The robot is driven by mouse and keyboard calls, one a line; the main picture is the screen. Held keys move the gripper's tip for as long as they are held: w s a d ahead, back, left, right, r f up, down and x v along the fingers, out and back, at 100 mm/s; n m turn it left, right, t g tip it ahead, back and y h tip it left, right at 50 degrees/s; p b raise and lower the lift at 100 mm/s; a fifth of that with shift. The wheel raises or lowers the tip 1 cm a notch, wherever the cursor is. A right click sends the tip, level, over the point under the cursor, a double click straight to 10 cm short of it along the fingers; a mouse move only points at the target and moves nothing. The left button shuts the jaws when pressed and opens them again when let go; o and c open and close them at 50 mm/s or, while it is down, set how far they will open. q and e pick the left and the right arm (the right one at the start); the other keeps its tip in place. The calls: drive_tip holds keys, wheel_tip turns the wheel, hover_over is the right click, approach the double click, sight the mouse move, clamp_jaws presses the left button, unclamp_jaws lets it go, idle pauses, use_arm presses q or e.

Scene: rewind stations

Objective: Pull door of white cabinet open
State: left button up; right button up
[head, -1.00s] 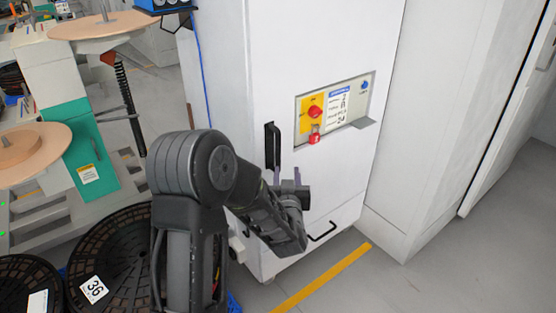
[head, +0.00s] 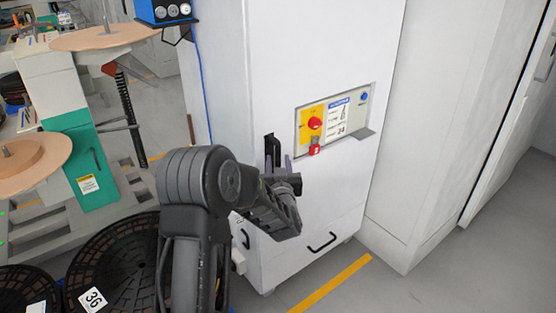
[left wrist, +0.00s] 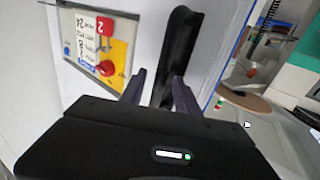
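The white cabinet (head: 315,60) stands upright in the middle of the head view. Its door carries a black vertical handle (head: 269,147) left of the control panel. My left gripper (head: 279,163) is at the handle's lower part and hides some of it in the head view. In the left wrist view the two fingers (left wrist: 158,88) are apart, with the handle (left wrist: 178,55) between or just beyond them. I cannot tell whether they touch it. The door looks closed. My right gripper is not in view.
A recessed panel (head: 358,118) with a red knob and red padlock sits right of the handle. A lower black handle (head: 322,243) is on the drawer front. Black reels (head: 125,262) lie at lower left. Clear floor with a yellow line (head: 335,282) lies in front.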

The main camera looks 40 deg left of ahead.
use_arm(q)
drive_tip(key=shift+w+a, duration=0.4)
drive_tip(key=shift+w, duration=0.1)
clamp_jaws()
idle(1.2)
